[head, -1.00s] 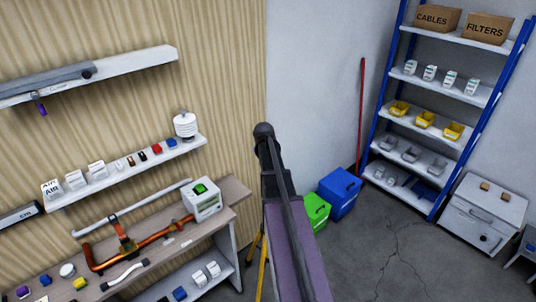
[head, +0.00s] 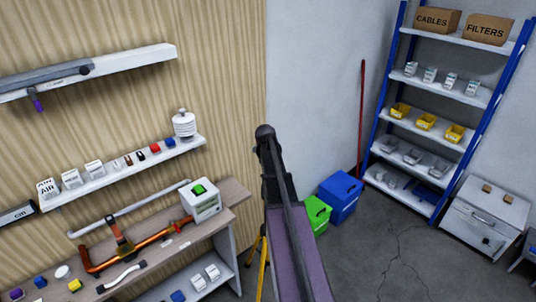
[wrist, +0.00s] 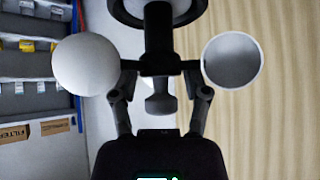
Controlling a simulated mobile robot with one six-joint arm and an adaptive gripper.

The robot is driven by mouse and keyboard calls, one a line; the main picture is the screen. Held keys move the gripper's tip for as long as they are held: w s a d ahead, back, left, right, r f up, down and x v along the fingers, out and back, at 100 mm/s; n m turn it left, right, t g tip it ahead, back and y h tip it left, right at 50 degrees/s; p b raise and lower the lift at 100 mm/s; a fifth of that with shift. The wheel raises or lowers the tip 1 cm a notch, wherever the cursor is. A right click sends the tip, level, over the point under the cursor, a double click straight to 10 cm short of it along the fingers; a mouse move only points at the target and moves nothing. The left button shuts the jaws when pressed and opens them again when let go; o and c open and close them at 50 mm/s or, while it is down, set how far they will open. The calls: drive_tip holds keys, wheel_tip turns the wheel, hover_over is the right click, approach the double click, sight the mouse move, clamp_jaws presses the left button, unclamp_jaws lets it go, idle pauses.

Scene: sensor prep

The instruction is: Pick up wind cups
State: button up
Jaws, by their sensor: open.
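The wind cups show close up in the wrist view: a white round cup (wrist: 83,65) at left, a cup with a grey hollow (wrist: 232,62) at right, and part of a third, dark-rimmed ring at the top edge. A dark upright stem (wrist: 158,35) stands between them. My gripper (wrist: 160,70) is open, its dark fingers on either side of the stem. I cannot tell whether they touch it. In the head view my arm hides the gripper, and I cannot make out the cups there.
A workbench (head: 235,188) with pipes and a white box (head: 201,200) stands at left, below a wall shelf (head: 125,172). Blue (head: 341,196) and green (head: 316,213) bins stand beyond my arm. A blue-framed rack (head: 392,60) is at right. Floor between is open.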

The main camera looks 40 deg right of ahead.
drive_tip(key=shift+b+x, duration=0.35)
drive_tip(key=shift+x, duration=0.5)
clamp_jaws()
